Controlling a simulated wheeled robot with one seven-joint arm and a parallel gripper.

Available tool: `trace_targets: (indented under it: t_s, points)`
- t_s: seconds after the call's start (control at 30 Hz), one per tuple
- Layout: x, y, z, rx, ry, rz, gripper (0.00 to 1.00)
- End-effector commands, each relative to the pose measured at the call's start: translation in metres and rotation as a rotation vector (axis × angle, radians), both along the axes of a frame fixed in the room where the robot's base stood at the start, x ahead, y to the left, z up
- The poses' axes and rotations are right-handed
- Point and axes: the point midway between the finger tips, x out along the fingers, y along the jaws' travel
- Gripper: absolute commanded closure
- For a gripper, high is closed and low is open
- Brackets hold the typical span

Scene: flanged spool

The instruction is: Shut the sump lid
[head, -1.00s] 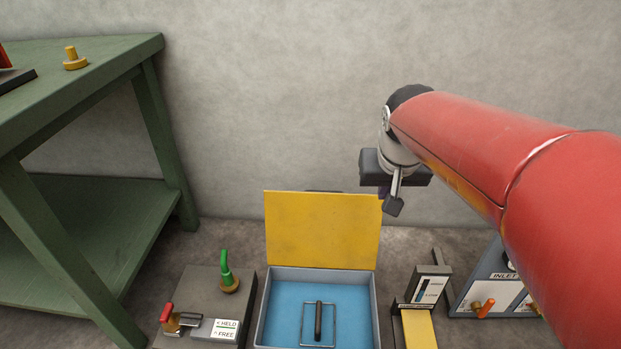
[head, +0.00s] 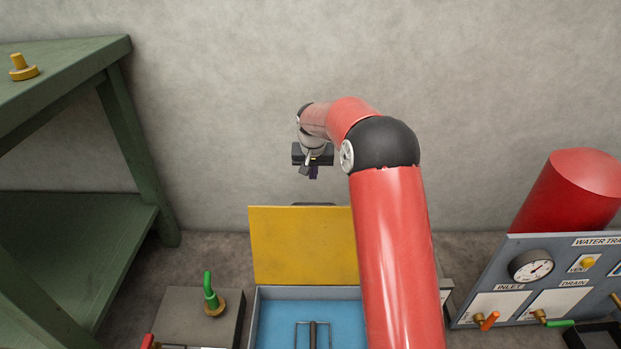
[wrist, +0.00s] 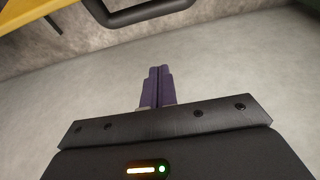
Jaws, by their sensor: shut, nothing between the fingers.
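The sump lid (head: 302,245) is a yellow panel standing open, upright, at the back edge of the blue-lined sump box (head: 270,316). In the wrist view, part of a yellow panel (wrist: 28,14) shows at the top left, with a dark bar handle (wrist: 150,22) beside it. My gripper (head: 312,172) is above and behind the lid, near the wall, apart from it. In the wrist view my purple fingertips (wrist: 158,72) are together with nothing between them.
A grey block with a green hooked lever (head: 210,292) sits left of the box. A water panel (head: 540,285) with gauge and valves, and a red tank (head: 572,190), stand at the right.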

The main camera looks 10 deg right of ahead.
Motion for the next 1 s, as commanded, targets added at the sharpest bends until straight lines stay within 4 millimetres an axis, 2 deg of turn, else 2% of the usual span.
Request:
trace_targets:
  t_s: [0.37, 0.7, 1.0]
  points:
    - [0.020, -0.004, -0.080, 0.000, 0.004, 0.002, 1.00]
    - [-0.014, 0.003, -0.076, -0.001, 0.001, 0.002, 1.00]
    - [-0.018, 0.004, -0.076, -0.001, 0.000, 0.002, 1.00]
